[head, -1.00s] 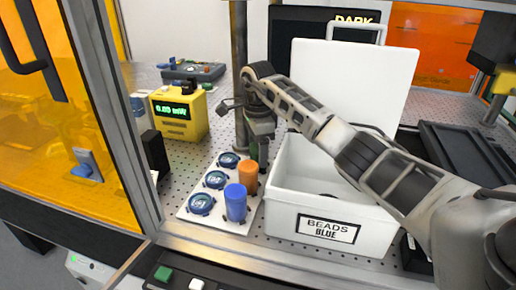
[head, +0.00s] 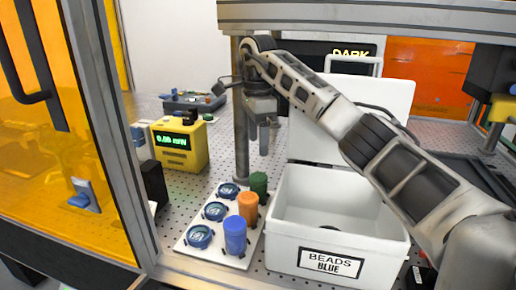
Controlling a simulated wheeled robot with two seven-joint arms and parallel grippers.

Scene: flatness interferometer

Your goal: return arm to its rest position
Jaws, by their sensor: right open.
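My right arm reaches in from the right, over the white box labelled BEADS BLUE (head: 335,240). My right gripper (head: 264,138) hangs pointing down in front of the metal post, open and empty, above the white holder plate (head: 217,250). It is apart from the green cylinder (head: 259,185), which stands upright on the plate behind the orange cylinder (head: 248,207) and the blue cylinder (head: 235,235). The box is open, with its lid (head: 385,100) raised behind it, and a small dark item shows inside. My left gripper is not in view.
A yellow meter (head: 180,145) stands left of the plate. An orange door (head: 60,190) with a dark handle stands open at the left. A metal beam (head: 370,18) crosses above my arm. Black trays (head: 470,175) lie at the right. Dark-topped round pieces (head: 199,236) sit on the plate.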

